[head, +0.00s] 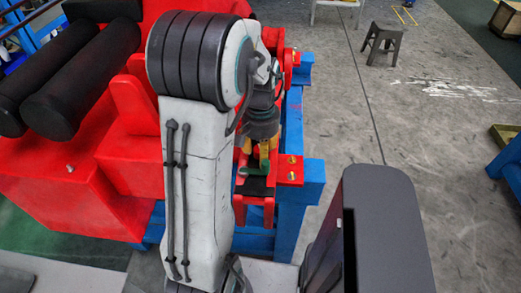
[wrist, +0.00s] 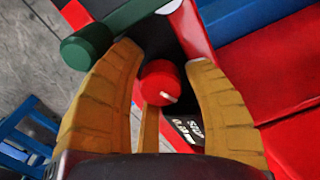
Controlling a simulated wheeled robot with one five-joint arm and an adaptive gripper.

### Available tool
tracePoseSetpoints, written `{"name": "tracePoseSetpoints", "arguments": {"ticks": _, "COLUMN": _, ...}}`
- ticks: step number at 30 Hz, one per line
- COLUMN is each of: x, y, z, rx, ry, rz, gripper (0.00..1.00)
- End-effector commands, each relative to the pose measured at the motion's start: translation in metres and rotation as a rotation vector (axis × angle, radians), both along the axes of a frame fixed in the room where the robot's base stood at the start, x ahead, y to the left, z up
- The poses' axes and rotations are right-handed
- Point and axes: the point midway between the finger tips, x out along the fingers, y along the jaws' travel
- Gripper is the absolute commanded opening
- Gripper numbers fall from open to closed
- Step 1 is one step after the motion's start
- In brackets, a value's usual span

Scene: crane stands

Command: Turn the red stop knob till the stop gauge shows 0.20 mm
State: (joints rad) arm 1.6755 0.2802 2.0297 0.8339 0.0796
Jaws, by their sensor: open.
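The red stop knob (wrist: 160,82) is round with a small white mark near its lower edge in the wrist view. My gripper (wrist: 161,56) is open, with one yellow finger on each side of the knob; a gap shows on the right, and I cannot tell whether the left finger touches. The black stop gauge (wrist: 187,131) sits just below the knob, with white lettering turned upside down; I cannot read its value surely, and the right finger hides part of it. In the head view my gripper (head: 262,160) is partly hidden by my arm, and the knob cannot be made out.
A dark green bar with a round end (wrist: 86,45) lies close beside the left finger. Red machine parts (wrist: 290,70) and a blue beam (wrist: 245,15) stand to the right. In the head view, a blue frame (head: 300,195) borders open concrete floor with a grey stool (head: 383,40).

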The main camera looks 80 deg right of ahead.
Motion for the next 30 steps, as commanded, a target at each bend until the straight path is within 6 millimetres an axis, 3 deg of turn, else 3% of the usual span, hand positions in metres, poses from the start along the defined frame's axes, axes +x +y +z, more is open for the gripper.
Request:
{"name": "tracePoseSetpoints", "arguments": {"ticks": 7, "x": 0.0, "y": -0.002, "z": 0.015, "rx": -0.006, "ry": 0.0, "rz": 0.0, "gripper": 0.47}}
{"name": "tracePoseSetpoints", "arguments": {"ticks": 21, "x": 0.0, "y": -0.001, "z": 0.091, "rx": -0.005, "ry": 0.001, "rz": 0.0, "gripper": 0.47}}
{"name": "tracePoseSetpoints", "arguments": {"ticks": 30, "x": 0.0, "y": -0.001, "z": 0.116, "rx": -0.001, "ry": 0.0, "rz": 0.0, "gripper": 0.47}}
